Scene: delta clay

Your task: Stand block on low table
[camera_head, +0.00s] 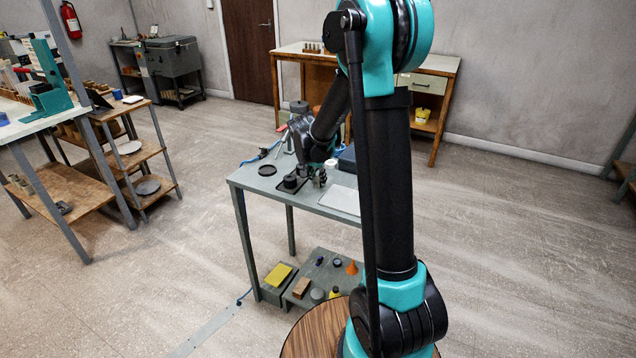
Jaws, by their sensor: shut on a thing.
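My gripper (318,178) is over the grey worktable, small and dark at the end of my arm. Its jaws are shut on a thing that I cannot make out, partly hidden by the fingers. Beneath the worktable is a low grey table (343,287). A brown wooden block (301,288) sits at its left front; I cannot tell whether it is the task's block. The low table also bears an orange cone (352,268), a grey round piece (317,295) and a few small dark things. My arm hides part of its right side.
The grey worktable (262,183) holds a black ring-like dish (267,170), a dark round piece (291,182) and a pale flat panel (341,200). A yellow-topped box (278,275) stands left of the low table. The floor to the left is mostly clear.

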